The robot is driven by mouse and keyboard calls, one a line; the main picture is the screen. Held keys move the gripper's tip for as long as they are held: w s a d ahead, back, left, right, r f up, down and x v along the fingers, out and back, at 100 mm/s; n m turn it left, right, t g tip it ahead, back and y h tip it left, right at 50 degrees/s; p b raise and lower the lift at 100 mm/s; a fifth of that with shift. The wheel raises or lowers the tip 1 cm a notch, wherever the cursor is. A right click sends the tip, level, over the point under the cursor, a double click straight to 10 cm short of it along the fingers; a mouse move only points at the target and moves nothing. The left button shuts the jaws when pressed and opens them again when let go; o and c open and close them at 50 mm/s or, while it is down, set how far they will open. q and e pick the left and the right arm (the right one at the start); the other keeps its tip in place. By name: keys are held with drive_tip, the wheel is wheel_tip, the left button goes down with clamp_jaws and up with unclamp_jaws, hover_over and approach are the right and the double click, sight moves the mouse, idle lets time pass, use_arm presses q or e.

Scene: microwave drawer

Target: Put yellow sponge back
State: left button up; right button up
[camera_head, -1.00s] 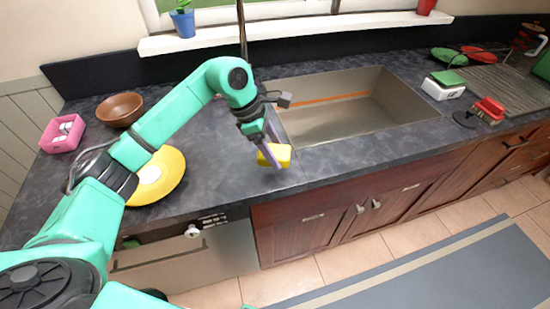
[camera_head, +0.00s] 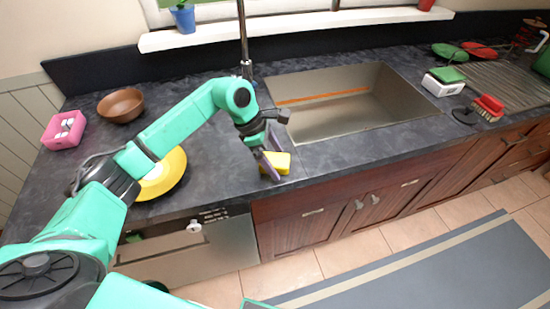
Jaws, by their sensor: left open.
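The yellow sponge (camera_head: 280,162) sits on the dark counter near its front edge, left of the sink's front left corner. My left gripper (camera_head: 272,166) is open at the sponge, its purple fingers pointing down at the sponge's left side. One finger covers part of the sponge. I cannot tell whether the fingers touch it or whether the sponge is between them. My right gripper is not in view.
The empty sink (camera_head: 335,120) lies to the right of the sponge. A yellow plate (camera_head: 165,178) lies under my left arm, with a brown bowl (camera_head: 121,106) and pink holder (camera_head: 64,130) behind. The red brush (camera_head: 489,107) and white-and-green box (camera_head: 446,80) are at the right. A tap (camera_head: 243,40) rises behind the gripper.

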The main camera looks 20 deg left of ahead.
use_arm(q)
drive_tip(key=shift+a+r, duration=0.1)
drive_tip(key=shift+r, duration=0.2)
drive_tip(key=b+v, duration=0.3)
drive_tip(key=v, duration=0.8)
drive_tip(key=shift+r+b, duration=0.3)
drive_tip(key=shift+a, duration=0.1)
